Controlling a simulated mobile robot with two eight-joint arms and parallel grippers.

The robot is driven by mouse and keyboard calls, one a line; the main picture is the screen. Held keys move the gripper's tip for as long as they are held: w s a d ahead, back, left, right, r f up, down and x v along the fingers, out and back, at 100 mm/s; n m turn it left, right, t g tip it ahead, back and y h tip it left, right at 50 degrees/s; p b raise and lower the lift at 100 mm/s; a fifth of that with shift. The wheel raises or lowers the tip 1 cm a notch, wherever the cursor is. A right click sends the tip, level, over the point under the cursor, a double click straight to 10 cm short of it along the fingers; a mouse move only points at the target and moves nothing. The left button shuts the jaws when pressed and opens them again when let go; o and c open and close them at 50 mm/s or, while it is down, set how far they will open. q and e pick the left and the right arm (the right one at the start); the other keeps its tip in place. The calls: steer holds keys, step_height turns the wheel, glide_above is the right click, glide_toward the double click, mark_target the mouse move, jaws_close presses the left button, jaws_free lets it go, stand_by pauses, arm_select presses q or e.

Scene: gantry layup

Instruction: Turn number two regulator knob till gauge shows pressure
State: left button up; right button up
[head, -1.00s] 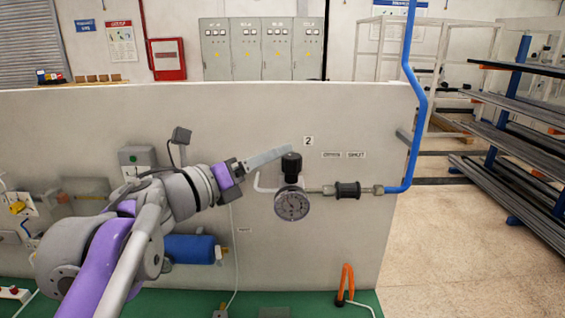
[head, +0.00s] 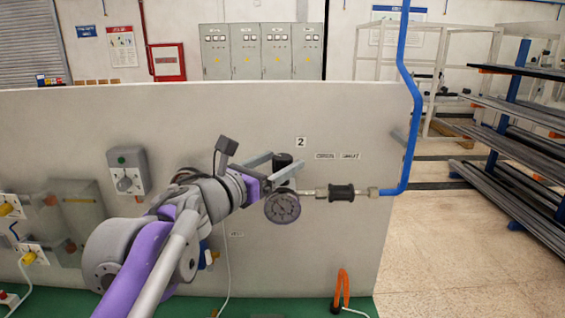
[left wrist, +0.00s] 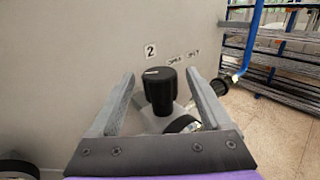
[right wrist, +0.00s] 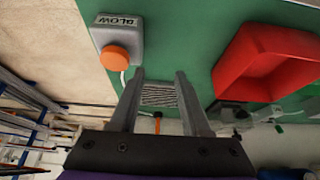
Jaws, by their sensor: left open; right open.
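The black regulator knob (left wrist: 161,90) stands upright under the "2" label (head: 300,142) on the grey panel. In the left wrist view it sits between the two fingers of my open left gripper (left wrist: 160,100), with a visible gap on both sides. In the head view the left gripper (head: 272,167) reaches the knob (head: 283,159) from the left and partly covers it. The round pressure gauge (head: 282,207) hangs just below; its needle is too small to read. My right gripper (right wrist: 158,95) is open and empty, away from the panel's knob.
A black fitting (head: 342,193) and blue pipe (head: 409,110) run right of the regulator. A grey switch box (head: 127,172) is on the panel at left. The right wrist view shows a red bin (right wrist: 262,62) and a grey box with an orange button (right wrist: 116,57) on green.

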arm_select(q)
steer(key=shift+x, duration=0.8)
jaws_close()
